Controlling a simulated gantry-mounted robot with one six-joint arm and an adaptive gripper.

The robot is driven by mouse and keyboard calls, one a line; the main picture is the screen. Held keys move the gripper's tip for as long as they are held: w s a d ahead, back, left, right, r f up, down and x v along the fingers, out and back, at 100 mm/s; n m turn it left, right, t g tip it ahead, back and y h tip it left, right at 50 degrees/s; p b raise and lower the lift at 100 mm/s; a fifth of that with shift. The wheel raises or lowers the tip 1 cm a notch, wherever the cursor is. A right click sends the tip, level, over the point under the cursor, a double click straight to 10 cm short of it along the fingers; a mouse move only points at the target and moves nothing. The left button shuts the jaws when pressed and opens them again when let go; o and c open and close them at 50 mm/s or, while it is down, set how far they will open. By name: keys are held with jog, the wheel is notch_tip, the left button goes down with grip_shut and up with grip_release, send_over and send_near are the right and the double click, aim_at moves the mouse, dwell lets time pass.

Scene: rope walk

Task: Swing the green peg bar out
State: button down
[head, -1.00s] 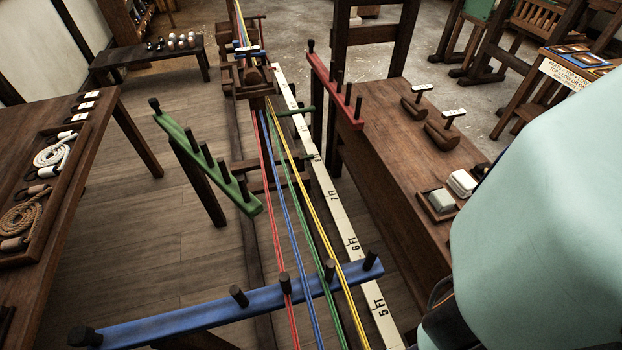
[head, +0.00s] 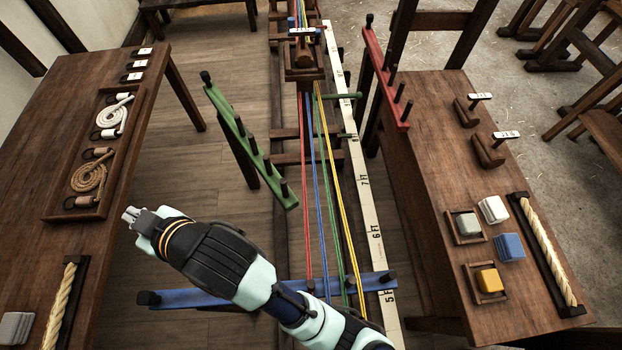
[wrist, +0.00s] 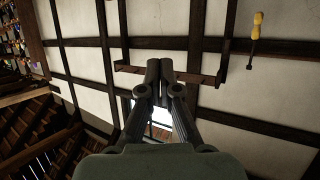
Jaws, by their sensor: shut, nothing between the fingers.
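The green peg bar (head: 247,150) stands left of the strands in the head view. It runs at a slant from a dark knob at its far left end to its near right end, with several dark pegs along it. Its near right end is apart from the red strand. My gripper (head: 130,215) is at the left, nearer than the green bar and apart from it. Its fingers are together and empty. In the wrist view the closed fingers (wrist: 159,72) point toward a wall, and the green bar is not seen there.
The blue peg bar (head: 190,298) crosses under my arm and the strands. The red peg bar (head: 384,75) is at the right above a bench (head: 445,150). A left table (head: 150,80) holds rope coils. Red, blue, green and yellow strands (head: 322,180) run down the middle.

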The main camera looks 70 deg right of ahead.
jog(key=s+d+f+m+g, duration=0.15)
jog(key=s+d+f, duration=0.25)
jog(key=d+f, duration=0.5)
jog(key=s+d+f+m+g, duration=0.1)
jog(key=s+d+f+g, duration=0.3)
jog(key=d, duration=0.9)
jog(key=s+d+f+m+y, duration=0.1)
jog(key=s+d+f, duration=0.3)
jog(key=s, duration=0.3)
jog(key=s+d+f+m+y, duration=0.1)
jog(key=s+d+f, duration=0.25)
jog(key=s, duration=0.35)
jog(key=s+d+f+m+y, duration=0.1)
jog(key=s+d+f, duration=0.2)
jog(key=s+f, duration=0.3)
jog(key=w+a+f+b, duration=0.1)
jog(key=w+a+f, duration=0.3)
jog(key=w+f, duration=0.2)
jog(key=shift+w+a+f+g+b, duration=0.3)
jog(key=shift+w+g+b, duration=0.15)
jog(key=shift+w, duration=0.25)
